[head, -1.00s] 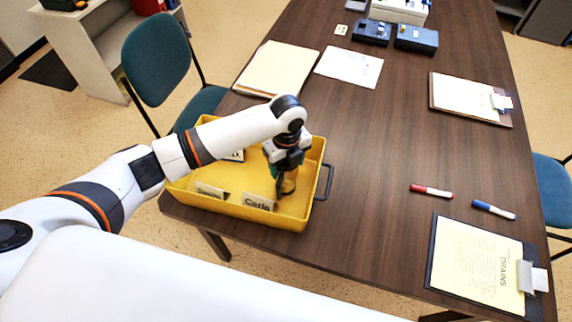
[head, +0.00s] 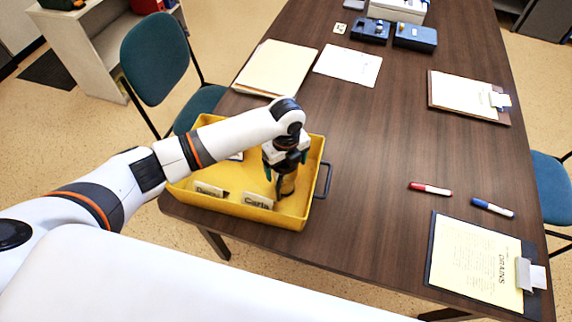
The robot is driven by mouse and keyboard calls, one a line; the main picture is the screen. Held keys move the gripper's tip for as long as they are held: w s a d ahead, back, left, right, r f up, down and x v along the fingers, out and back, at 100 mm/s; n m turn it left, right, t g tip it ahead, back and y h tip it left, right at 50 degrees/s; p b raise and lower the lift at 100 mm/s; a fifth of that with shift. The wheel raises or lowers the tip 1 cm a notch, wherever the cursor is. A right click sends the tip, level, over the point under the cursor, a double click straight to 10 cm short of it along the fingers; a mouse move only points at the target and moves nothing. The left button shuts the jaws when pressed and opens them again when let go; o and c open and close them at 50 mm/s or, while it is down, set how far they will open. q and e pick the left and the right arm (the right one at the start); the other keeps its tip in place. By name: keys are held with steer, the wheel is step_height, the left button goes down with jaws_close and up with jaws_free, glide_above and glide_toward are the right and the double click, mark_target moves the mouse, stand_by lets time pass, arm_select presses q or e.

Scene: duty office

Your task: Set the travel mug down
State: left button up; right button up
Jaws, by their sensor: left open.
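The travel mug (head: 287,185) is a small dark object, mostly hidden under my left gripper. It is inside the yellow tray (head: 225,207), near the right end, and seems upright. My left gripper (head: 286,172) points down into the tray with its fingers spread, one on each side of the mug. Whether a finger still touches the mug cannot be made out. My right gripper is not in view.
Name cards, one reading "Carla" (head: 258,202), stand in the tray left of the mug. The tray has a dark handle (head: 323,180) at its right. Folders (head: 277,68), markers (head: 431,188) and clipboards (head: 470,95) lie on the table (head: 380,140). The table's middle is clear.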

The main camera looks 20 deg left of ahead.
arm_select(q)
step_height(320, 180, up, 12)
steer(key=shift+f+b, duration=0.1)
steer(key=shift+b, duration=0.55)
